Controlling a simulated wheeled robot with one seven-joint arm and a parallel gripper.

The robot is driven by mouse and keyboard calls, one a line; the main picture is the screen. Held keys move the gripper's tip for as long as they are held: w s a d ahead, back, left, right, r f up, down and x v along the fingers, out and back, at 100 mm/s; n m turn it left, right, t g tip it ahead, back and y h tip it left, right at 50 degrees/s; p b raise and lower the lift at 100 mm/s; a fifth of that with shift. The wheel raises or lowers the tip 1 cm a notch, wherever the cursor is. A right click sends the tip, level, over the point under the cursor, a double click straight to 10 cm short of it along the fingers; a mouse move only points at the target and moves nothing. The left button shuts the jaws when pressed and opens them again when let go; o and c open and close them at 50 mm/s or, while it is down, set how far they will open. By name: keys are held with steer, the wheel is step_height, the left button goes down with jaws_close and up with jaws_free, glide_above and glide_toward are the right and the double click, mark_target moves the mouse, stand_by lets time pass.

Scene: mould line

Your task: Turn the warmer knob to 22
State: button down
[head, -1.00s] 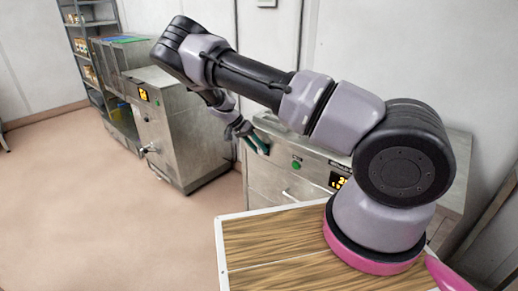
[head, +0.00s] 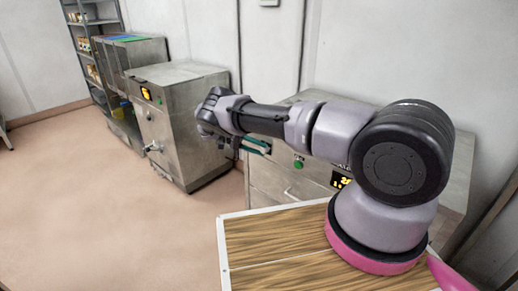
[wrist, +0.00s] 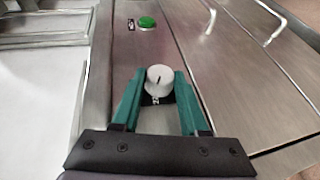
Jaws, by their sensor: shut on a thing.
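The knob (wrist: 159,79) is round and pale, with a dark pointer line on its face, and sits on the metal front panel. My gripper (wrist: 160,88) has its two green fingers on either side of the knob and is shut on it. In the head view my gripper (head: 257,146) is at the left end of the steel cabinet (head: 268,183), and the knob is hidden there. An amber display (head: 341,181) glows on this cabinet's front. It is partly covered by my arm, and I cannot read its digits.
A green button (wrist: 147,22) is on the same panel, away from the fingers. Metal drawer handles (wrist: 271,32) stick out beside it. Another steel machine (head: 180,122) with an amber display stands at the left, with a shelf rack (head: 88,52) behind. The floor at the left is clear.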

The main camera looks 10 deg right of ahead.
steer(key=shift+f+g+h, duration=0.15)
steer(key=shift+g+h, duration=0.15)
steer(key=shift+g, duration=0.1)
stand_by(0.3)
steer(key=shift+c, duration=2.2)
jaws_free()
